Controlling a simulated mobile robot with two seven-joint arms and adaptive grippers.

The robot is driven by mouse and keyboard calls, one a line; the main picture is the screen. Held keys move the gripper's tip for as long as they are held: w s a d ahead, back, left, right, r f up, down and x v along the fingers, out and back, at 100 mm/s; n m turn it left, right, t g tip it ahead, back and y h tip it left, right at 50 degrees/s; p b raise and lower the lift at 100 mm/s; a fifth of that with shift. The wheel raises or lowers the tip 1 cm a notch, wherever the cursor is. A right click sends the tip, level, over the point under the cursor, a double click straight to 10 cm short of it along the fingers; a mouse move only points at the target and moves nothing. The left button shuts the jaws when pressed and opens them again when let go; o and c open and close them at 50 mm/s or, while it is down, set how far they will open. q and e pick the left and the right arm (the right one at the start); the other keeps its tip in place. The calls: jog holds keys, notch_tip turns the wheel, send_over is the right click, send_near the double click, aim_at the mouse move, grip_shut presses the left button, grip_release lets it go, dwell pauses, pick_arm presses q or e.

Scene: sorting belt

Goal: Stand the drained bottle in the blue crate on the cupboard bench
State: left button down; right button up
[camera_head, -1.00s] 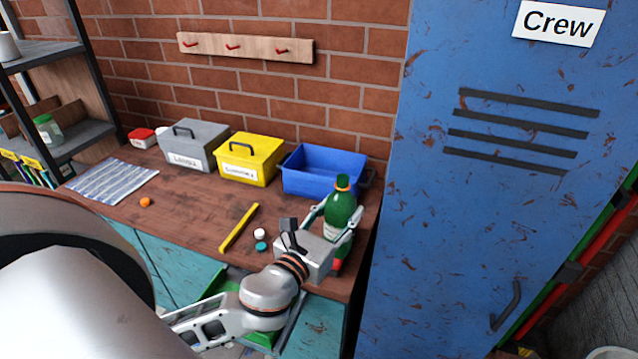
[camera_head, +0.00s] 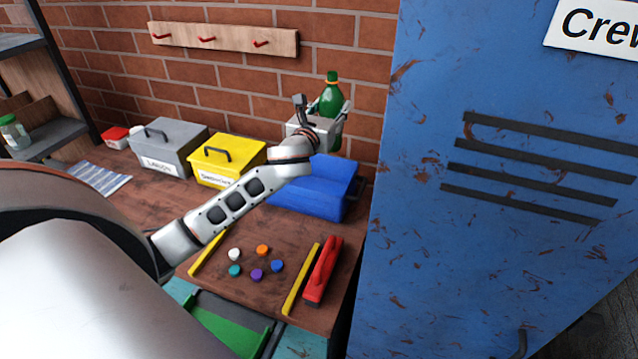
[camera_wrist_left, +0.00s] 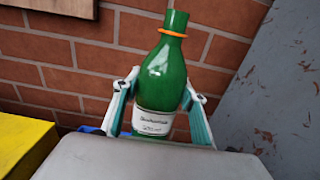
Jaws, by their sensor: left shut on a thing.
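A green bottle (camera_head: 332,96) with an orange ring at its neck is held by my left gripper (camera_head: 322,128), which is shut on it. In the left wrist view the bottle (camera_wrist_left: 163,82) stands roughly upright between the two fingers, with a white label facing the camera. The blue crate (camera_head: 312,200) stands on the wooden cupboard bench (camera_head: 215,270) against the brick wall. My gripper and bottle are raised above and behind the crate's near wall in the head view. My forearm hides part of the crate, and its inside is not clearly seen. My right gripper is not in view.
A yellow box (camera_head: 228,160) and a grey box (camera_head: 168,147) stand left of the crate. Several coloured caps (camera_head: 257,274), yellow strips (camera_head: 301,280) and a red-handled tool (camera_head: 322,270) lie in front. The tall blue locker (camera_head: 480,250) bounds the right side.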

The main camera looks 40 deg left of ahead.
pick_arm(q)
jog(key=f, duration=0.5)
jog(key=shift+s+d+f, duration=0.1)
jog(key=shift+s+f, duration=0.05)
jog(key=shift+s, duration=0.05)
notch_tip(320, 180, down, 15)
jog(key=b, duration=0.3)
jog(key=c, duration=1.4)
grip_release()
jog(key=shift+w, duration=0.1)
jog(key=shift+o, duration=1)
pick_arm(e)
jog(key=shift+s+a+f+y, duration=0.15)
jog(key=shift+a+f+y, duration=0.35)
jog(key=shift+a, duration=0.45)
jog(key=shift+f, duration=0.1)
pick_arm(q)
jog(key=shift+r, duration=0.2)
